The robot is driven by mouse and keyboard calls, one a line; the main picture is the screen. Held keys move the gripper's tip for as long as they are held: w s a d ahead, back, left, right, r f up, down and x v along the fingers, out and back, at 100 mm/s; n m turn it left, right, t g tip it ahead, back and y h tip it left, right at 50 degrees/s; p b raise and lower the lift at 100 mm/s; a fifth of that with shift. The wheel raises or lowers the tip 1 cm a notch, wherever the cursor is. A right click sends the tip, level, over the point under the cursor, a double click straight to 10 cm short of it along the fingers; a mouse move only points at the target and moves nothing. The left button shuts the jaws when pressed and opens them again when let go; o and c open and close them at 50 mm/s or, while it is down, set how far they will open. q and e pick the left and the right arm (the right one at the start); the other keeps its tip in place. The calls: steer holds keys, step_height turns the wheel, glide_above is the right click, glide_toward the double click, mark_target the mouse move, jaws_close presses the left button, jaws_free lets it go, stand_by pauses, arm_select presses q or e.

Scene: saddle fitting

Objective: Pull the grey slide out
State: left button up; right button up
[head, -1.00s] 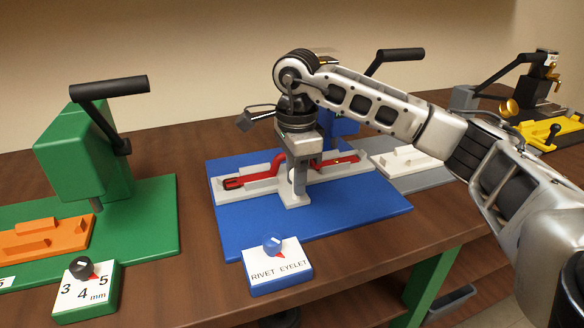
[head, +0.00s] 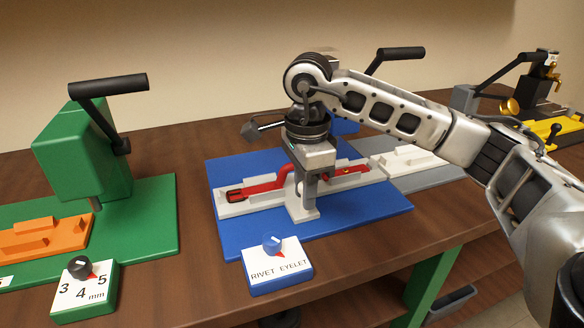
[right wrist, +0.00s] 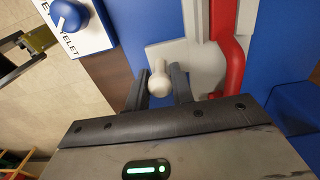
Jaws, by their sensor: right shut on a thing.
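The grey slide (head: 239,208) lies on the blue base plate of the blue press and carries a red strap (head: 262,187) with a dark buckle. It also shows in the right wrist view (right wrist: 181,58), with a pale round knob (right wrist: 158,84) on its near part. My right gripper (head: 302,205) points down at the slide's front, its fingers closed on the knob. In the right wrist view the dark fingers stand on both sides of the knob. The arm and gripper hide the middle of the slide and much of the press. My left gripper is out of view.
A blue-knobbed RIVET/EYELET selector (head: 273,265) stands in front of the blue base plate (head: 360,215). A green press (head: 80,155) with an orange fixture is at left. A grey station with a white fixture (head: 408,160) is at right. The table's front edge is near.

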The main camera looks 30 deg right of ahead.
steer(key=shift+s+a+b, duration=0.15)
steer(key=shift+s+a, duration=0.05)
steer(key=shift+s, duration=0.75)
steer(key=shift+s+a+b, duration=0.2)
steer(key=shift+s+a, duration=0.05)
steer(key=shift+s, duration=0.75)
steer(key=shift+s+a+b, duration=0.15)
steer(key=shift+s+a, duration=0.05)
steer(key=shift+s, duration=0.75)
steer(key=shift+s+a, duration=0.2)
steer(key=shift+s, duration=0.4)
steer(key=shift+o, duration=0.3)
steer(key=shift+s+f, duration=0.1)
steer(key=shift+o, duration=0.4)
steer(key=shift+s, duration=0.1)
steer(key=o, duration=0.5)
steer(key=shift+o, duration=0.4)
steer(key=shift+s, duration=0.1)
steer(key=shift+r, duration=0.2)
